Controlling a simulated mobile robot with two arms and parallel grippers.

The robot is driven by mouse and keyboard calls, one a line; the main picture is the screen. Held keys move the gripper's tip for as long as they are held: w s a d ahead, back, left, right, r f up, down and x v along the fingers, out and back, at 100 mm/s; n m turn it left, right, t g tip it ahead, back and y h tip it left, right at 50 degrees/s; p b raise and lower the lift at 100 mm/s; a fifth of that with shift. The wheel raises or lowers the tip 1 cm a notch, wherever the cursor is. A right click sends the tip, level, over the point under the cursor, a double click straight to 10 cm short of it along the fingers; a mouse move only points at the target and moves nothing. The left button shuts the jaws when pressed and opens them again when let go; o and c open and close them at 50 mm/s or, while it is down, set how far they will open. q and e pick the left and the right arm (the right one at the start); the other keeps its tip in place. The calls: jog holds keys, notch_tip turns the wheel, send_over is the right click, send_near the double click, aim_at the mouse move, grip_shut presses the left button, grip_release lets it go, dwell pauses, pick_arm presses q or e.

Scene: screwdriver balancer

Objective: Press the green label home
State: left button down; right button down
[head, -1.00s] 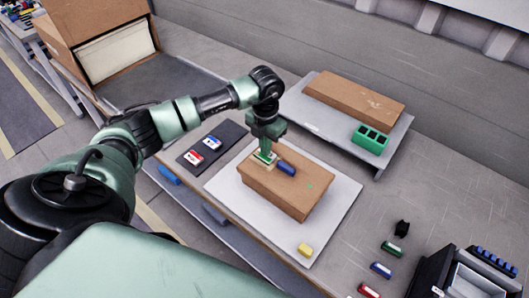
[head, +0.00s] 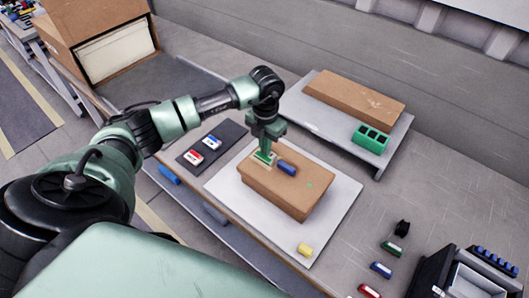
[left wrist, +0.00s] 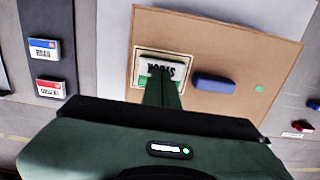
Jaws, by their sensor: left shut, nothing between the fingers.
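A brown cardboard box (head: 300,200) lies on a pale mat (head: 335,215). The green label (left wrist: 160,68) with dark print lies inside a printed frame at one end of the box top; my finger hides part of it. My left gripper (head: 265,152) points down at the label with its fingers shut and empty. Its fingertips are over the label in the left wrist view (left wrist: 163,82); I cannot tell whether they touch it. A blue block (head: 287,168) lies beside the label on the box. My right gripper is not in view.
A red-and-white label (head: 193,157) and a blue-and-white label (head: 212,142) lie on a dark mat (head: 226,136). A raised shelf behind holds another box (head: 355,100) and a green holder (head: 370,138). A yellow block (head: 305,249) sits near the pale mat's front corner.

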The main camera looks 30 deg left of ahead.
pick_arm(q)
jog(key=shift+r+p, duration=1.5)
jog(key=shift+r, duration=0.95)
